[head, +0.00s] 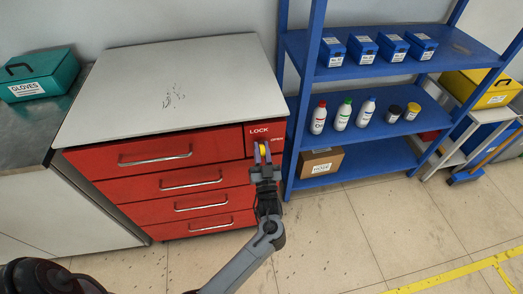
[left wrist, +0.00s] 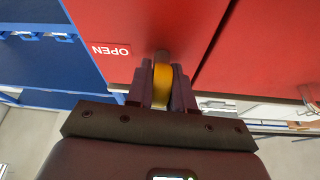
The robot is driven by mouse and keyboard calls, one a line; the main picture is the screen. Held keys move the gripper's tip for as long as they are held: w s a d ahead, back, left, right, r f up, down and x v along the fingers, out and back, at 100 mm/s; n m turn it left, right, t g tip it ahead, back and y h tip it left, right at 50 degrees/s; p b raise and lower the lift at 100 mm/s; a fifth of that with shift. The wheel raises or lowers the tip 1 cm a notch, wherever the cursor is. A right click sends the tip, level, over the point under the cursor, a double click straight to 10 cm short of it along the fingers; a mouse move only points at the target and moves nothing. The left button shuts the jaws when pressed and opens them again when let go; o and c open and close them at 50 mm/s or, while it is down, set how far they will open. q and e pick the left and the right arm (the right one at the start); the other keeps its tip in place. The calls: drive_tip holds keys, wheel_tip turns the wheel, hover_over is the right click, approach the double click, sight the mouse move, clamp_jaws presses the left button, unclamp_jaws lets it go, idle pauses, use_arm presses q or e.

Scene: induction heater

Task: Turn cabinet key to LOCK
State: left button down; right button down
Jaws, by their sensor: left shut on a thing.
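The red drawer cabinet (head: 178,205) with a grey top stands left of centre in the head view. Its upper right panel carries a LOCK label (head: 259,130) and a smaller label at the right, partly beside the key. The OPEN label (left wrist: 111,50) shows upside down in the left wrist view. The yellow key (head: 263,148) sits at that panel, and it also shows in the left wrist view (left wrist: 162,86). My left gripper (head: 262,158) is shut on the key, one finger on each side. The key's shaft meets the red panel. My right gripper is not in view.
A blue shelf (head: 350,162) with bottles, small boxes and a cardboard box stands close to the right of the cabinet. A green GLOVES box (head: 38,80) rests on the counter at the left. The floor in front is clear.

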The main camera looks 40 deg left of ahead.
use_arm(q)
drive_tip(key=c, duration=1.1)
unclamp_jaws()
